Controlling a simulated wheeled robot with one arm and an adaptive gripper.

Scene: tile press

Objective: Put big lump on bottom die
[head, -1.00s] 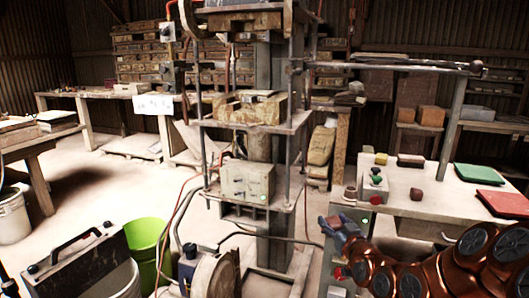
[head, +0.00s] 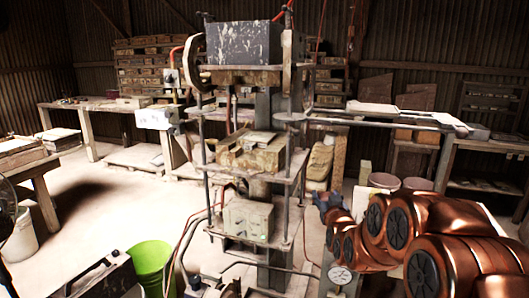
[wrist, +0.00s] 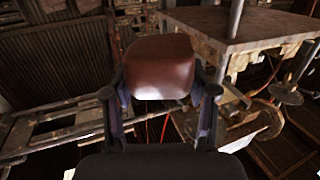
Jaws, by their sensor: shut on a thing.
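A brown rounded clay lump (wrist: 160,65) is held between the two fingers of my gripper (wrist: 160,92) in the wrist view. My gripper (head: 326,203) also shows in the head view, low and right of the press; the lump cannot be made out there. The bottom die (head: 258,158) appears to be the worn, tan block on the press's middle plate. My gripper is apart from it, to its right and lower in the picture. A dark grey block (head: 243,43) stands high on the press above it.
Upright rods (head: 203,150) and hoses flank the press. A pressure gauge (head: 340,275) sits below my gripper. A rail shelf (head: 395,119) reaches right from the press. A green bucket (head: 150,262) stands on the floor at left. My arm covers the lower right.

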